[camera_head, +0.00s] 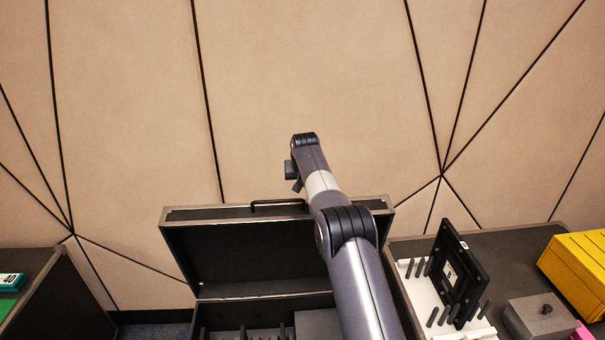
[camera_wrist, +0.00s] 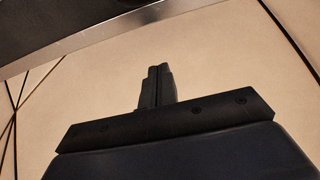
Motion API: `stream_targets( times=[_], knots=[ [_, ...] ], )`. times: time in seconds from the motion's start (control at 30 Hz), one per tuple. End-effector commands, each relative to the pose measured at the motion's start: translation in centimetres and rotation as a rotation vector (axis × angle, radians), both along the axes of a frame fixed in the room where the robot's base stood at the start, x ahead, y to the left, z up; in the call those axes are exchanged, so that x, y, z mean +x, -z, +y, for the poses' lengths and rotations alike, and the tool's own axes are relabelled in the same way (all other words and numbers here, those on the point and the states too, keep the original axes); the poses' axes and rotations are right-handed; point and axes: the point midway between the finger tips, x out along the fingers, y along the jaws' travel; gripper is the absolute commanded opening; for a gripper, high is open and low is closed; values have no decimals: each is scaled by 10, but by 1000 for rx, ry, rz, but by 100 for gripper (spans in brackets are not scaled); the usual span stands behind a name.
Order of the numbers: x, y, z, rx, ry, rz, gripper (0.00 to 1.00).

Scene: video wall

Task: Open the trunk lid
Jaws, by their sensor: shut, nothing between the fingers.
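A black trunk with grey metal edging stands in the middle of the head view, and its lid (camera_head: 240,249) is raised, showing the dark inside. A black handle (camera_head: 277,203) sits on the lid's upper edge. My gripper (camera_head: 296,187) is above and to the right of the handle in the head view, partly hidden by my arm. The wrist view shows my gripper (camera_wrist: 157,72) with its fingers together and nothing between them. A dark panel with a metal edge (camera_wrist: 85,40), probably the lid, crosses the top of that view, apart from the fingertips.
Right of the trunk, a dark surface (camera_head: 510,242) bears a white rack with a black panel (camera_head: 458,275), a grey box (camera_head: 540,318) and a yellow case (camera_head: 578,270). At the left is another dark case (camera_head: 70,300). A beige panelled wall (camera_head: 300,80) stands behind.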

Motion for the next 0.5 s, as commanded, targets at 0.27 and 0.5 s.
stream_targets(
  times=[0.27,0.5],
  knots=[
    [13,23,0,0,0,2,0],
    [4,32,0,0,0,0,0]
  ],
)
